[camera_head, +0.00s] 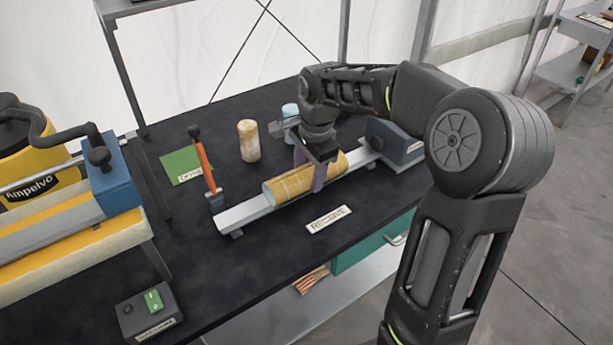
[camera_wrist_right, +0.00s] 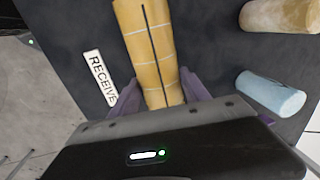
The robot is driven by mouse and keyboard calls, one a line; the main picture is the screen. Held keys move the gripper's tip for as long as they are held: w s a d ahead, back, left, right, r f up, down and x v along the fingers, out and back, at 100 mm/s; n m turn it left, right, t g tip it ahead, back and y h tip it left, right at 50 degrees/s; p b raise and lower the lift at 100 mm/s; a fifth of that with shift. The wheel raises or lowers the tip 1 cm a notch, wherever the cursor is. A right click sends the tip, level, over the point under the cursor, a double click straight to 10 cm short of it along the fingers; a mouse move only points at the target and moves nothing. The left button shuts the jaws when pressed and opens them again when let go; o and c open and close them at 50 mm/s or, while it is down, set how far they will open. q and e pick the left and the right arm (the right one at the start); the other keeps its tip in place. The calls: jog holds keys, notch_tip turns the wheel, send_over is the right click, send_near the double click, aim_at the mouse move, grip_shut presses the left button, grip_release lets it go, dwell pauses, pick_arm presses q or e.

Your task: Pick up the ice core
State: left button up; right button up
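A yellow, banded cylinder with a dark line along it (camera_head: 293,184) lies on the pale rail (camera_head: 250,209); it also shows in the right wrist view (camera_wrist_right: 152,45). My right gripper (camera_head: 318,170) is above the rail with its purple fingers on either side of this cylinder, near its right end. In the wrist view the fingers (camera_wrist_right: 162,85) lie close along both sides; firm contact cannot be told. A pale blue cylinder (camera_wrist_right: 272,95), perhaps the ice core, is behind the gripper in the head view (camera_head: 290,110), partly hidden. My left gripper is not in view.
A tan cylinder (camera_head: 248,141) stands on the black table. A RECEIVE label (camera_head: 329,219) lies in front of the rail. An orange lever (camera_head: 205,165) rises at the rail's left end. A yellow and blue machine (camera_head: 75,220) and a switch box (camera_head: 150,308) are at left.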

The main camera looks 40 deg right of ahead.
aim_at(308, 168)
grip_shut()
dwell(0.3)
jog(key=shift+r, duration=0.1)
notch_tip(308, 168, up, 10)
jog(key=shift+f, duration=0.1)
dwell(0.6)
dwell(0.6)
